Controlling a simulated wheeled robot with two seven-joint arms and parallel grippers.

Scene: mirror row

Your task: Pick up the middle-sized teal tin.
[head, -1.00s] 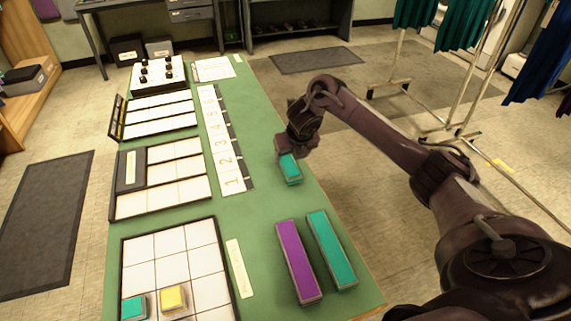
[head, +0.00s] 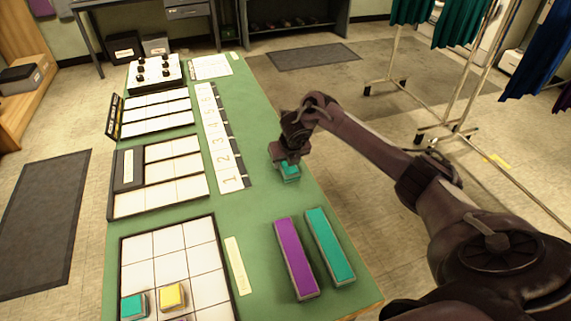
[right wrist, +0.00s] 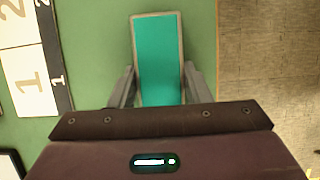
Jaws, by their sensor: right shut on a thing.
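The middle-sized teal tin (head: 289,173) is near the right edge of the green table, beside the number strip. It also fills the middle of the right wrist view (right wrist: 158,55), a teal top with a grey rim. My right gripper (head: 287,169) is over it, and its two fingers (right wrist: 158,85) close on the tin's long sides. I cannot tell whether the tin is off the table. A long teal tin (head: 330,245) and a small teal tin (head: 133,306) lie on the table in the head view. My left gripper is not in view.
A long purple tin (head: 296,258) lies beside the long teal one. A yellow tin (head: 172,296) is on the white grid tray (head: 215,240) at the front left. A number strip (head: 222,140) runs left of my right gripper. Bare green table surrounds the gripped tin.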

